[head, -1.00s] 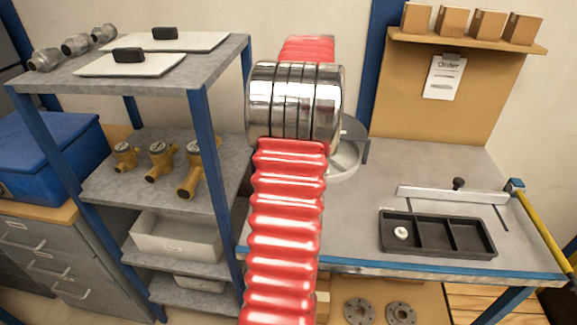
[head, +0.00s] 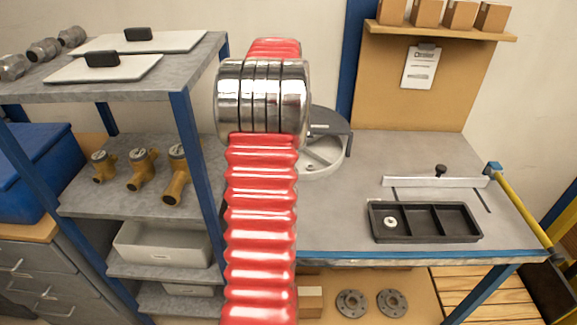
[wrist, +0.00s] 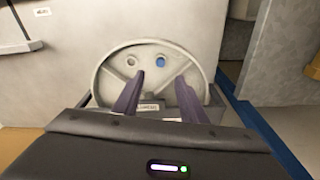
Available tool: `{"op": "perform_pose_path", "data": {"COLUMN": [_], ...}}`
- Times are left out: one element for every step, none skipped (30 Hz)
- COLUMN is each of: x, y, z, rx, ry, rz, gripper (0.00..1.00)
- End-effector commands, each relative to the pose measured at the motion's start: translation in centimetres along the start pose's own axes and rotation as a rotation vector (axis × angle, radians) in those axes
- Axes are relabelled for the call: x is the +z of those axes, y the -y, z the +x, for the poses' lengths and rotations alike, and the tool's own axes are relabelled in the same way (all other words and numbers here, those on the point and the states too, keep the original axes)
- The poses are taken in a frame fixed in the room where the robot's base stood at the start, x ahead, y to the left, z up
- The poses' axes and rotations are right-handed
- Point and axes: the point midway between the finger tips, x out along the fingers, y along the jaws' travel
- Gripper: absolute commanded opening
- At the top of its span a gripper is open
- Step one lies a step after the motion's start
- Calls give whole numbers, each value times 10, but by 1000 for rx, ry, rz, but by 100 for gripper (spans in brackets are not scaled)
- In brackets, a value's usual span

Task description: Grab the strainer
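My gripper (wrist: 159,77) is open in the wrist view, its two dark fingers apart with nothing between their tips. They point at a round grey dish with spokes (wrist: 150,48) that carries a small white ring (wrist: 132,61) and a small blue disc (wrist: 160,61). I cannot tell whether either is the strainer. The fingers appear in front of the dish; contact is unclear. In the head view, my red arm hides the gripper and part of the round dish (head: 322,155) on the bench.
A black divided tray (head: 425,238) on the bench (head: 345,215) holds a small white round piece (head: 390,221). A shelf rack (head: 185,130) at left carries brass meters (head: 141,168) and metal fittings (head: 42,52). A white bar (head: 430,181) lies behind the tray.

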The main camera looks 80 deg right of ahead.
Motion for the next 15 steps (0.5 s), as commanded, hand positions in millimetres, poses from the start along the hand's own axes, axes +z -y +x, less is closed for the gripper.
{"op": "perform_pose_path", "data": {"x": [0, 1, 0, 1, 1, 0, 0, 1, 0, 0, 0, 0, 0, 0, 0], "y": [0, 0, 0, 0, 0, 0, 0, 0, 0, 0, 1, 1, 1, 1, 1], "z": [8, 13, 19, 24, 29, 35, 39, 42, 46, 49, 51, 52, 53, 54, 54], "rx": [1, 1, 0, 1, 1, 0, 0, 0, 0, 0, 0, 0, 0, 0, 0], "ry": [3, 3, 2, 2, 3, 2, 2, 2, 1, 0, 0, 0, 0, 0, -1], "rz": [0, 0, 0, 0, 0, -1, -1, -1, -1, -1, -1, -1, -1, -1, -1], "gripper": [38, 38, 38, 38, 38, 38, 38, 38, 38, 38, 38, 38, 38, 38, 38]}}
